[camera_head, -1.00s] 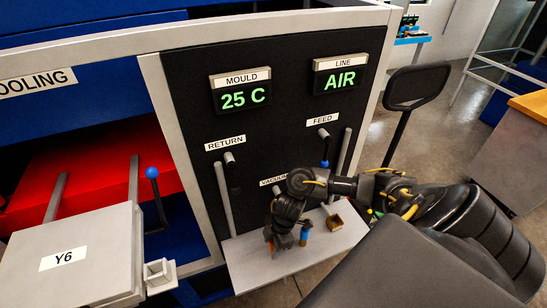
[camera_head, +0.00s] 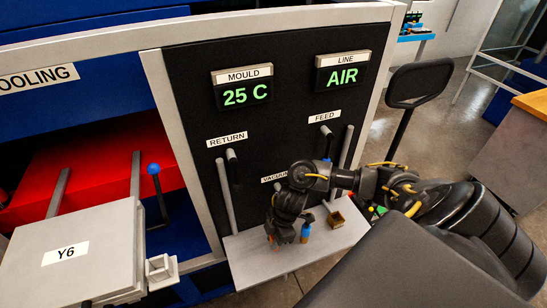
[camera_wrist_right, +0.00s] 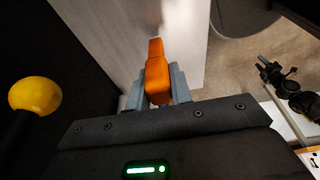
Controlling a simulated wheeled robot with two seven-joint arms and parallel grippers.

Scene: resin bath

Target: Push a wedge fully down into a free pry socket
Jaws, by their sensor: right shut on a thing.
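My right gripper (camera_head: 280,238) hangs over the pale shelf (camera_head: 250,271) below the dark panel. In the right wrist view its two grey fingers (camera_wrist_right: 158,88) are shut on an orange wedge (camera_wrist_right: 157,72), whose narrower end points away from the palm. The wedge is mostly hidden in the head view. A pale square fitting (camera_head: 161,269) with a cross-like top sits at the right corner of the grey mould block marked Y6 (camera_head: 105,225), well left of the gripper. I cannot tell whether it is a pry socket. My left gripper is not in view.
An orange and blue piece (camera_head: 305,232) and a small brass-coloured box (camera_head: 336,219) are on the shelf. A yellow knob (camera_wrist_right: 35,96) is left of the gripper in the wrist view.

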